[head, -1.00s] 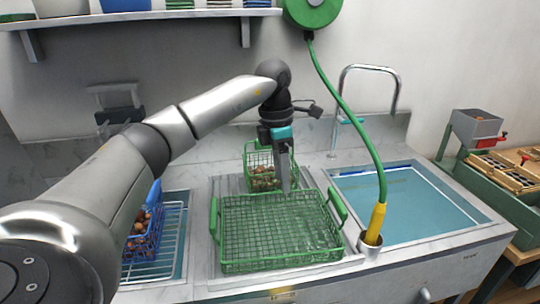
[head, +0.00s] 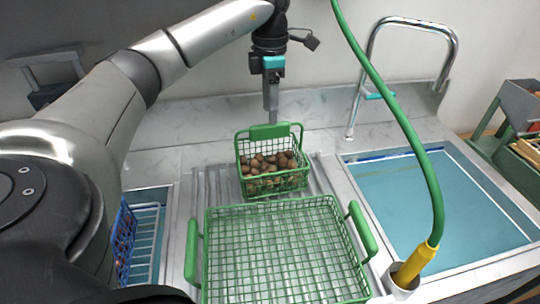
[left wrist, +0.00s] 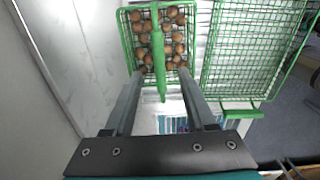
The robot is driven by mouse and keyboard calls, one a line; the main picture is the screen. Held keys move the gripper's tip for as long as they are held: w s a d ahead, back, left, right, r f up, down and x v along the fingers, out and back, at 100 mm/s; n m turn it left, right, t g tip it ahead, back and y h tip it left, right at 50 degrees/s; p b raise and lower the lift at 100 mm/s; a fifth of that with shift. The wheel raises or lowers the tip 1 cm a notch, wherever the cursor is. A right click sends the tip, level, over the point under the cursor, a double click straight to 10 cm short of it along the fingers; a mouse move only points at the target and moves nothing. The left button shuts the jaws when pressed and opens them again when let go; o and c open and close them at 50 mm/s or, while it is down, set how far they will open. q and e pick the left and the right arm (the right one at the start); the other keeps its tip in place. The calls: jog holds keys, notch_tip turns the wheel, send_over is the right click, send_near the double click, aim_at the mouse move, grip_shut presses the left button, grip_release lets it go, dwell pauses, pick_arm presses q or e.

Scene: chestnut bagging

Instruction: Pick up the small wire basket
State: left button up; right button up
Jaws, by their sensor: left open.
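The small wire basket (head: 270,131) is green, holds several brown chestnuts and has an upright handle with a thick green grip. It stands upright on the ribbed steel drainboard behind the large green basket. My left gripper (head: 271,114) is open and empty, pointing down just above the handle. In the left wrist view, its fingers (left wrist: 160,84) show on either side of the handle's green bar (left wrist: 158,52). I cannot tell how far the fingertips are above the grip. My right gripper is not in view.
A large empty green wire basket (head: 208,250) stands in front. A blue basket (head: 124,238) with contents sits at left, partly behind my arm. A water basin (head: 430,200) with a tall faucet (head: 452,60) is at right. A green hose (head: 400,115) hangs to a yellow nozzle (head: 414,265).

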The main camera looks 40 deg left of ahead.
aim_at(270, 127)
pick_arm(q)
notch_tip(270, 127, down, 6)
jog(key=shift+f+b, duration=0.1)
jog(key=shift+b, duration=0.3)
jog(key=shift+c, duration=0.3)
grip_shut()
dwell(0.9)
